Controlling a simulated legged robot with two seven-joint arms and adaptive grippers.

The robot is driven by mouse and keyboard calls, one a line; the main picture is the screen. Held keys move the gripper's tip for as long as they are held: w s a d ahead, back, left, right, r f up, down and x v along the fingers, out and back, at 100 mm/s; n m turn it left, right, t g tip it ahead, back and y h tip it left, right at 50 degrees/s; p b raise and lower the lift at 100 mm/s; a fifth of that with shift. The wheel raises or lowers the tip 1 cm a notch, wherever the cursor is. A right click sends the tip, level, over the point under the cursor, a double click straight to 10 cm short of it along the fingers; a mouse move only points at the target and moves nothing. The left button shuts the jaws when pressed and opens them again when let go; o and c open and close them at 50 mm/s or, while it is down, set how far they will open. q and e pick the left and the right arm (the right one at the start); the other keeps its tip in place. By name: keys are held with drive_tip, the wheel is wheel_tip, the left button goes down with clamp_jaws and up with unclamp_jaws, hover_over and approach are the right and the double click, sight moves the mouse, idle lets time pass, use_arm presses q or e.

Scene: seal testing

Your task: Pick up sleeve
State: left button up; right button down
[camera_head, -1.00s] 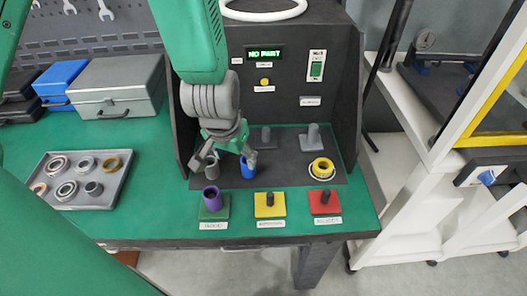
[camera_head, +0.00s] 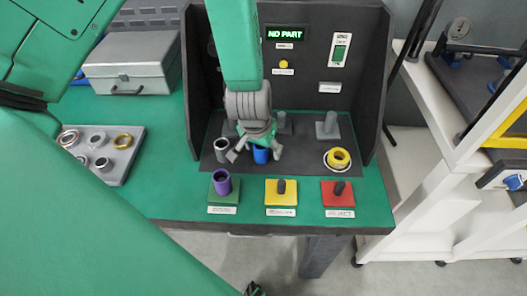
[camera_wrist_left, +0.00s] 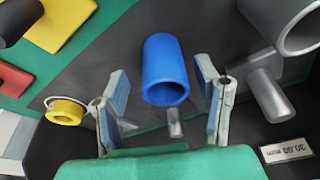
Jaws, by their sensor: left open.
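A blue sleeve (camera_head: 261,155) stands on the dark tester base. My left gripper (camera_head: 256,154) is open just above and around it, one finger on each side. In the left wrist view the blue sleeve (camera_wrist_left: 167,65) sits between the spread fingers (camera_wrist_left: 162,88), with a visible gap on both sides. A purple sleeve (camera_head: 222,183) stands on the green pad (camera_head: 224,200). My right gripper is not in view.
Grey posts (camera_head: 327,126) stand behind the blue sleeve. The tester's dark walls (camera_head: 375,90) enclose the back and sides. Yellow (camera_head: 281,198) and red (camera_head: 337,199) pads with pegs line the front. A tray (camera_head: 125,160) of rings and a grey toolbox (camera_head: 130,68) stand left.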

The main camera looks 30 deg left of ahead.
use_arm(q)
drive_tip(key=shift+w+a+f, duration=0.2)
drive_tip(key=shift+a+f, duration=0.1)
drive_tip(key=shift+f, duration=0.25)
drive_tip(key=shift+w+a+f, duration=0.15)
drive_tip(key=shift+a+f, duration=0.15)
drive_tip(key=shift+f, duration=0.2)
drive_tip(key=shift+s+d+r, duration=0.1)
drive_tip(key=shift+d+r, duration=0.05)
drive_tip(key=shift+d, duration=0.15)
drive_tip(key=c, duration=1)
drive_tip(key=shift+d+r, duration=0.1)
drive_tip(key=shift+d, duration=0.1)
clamp_jaws()
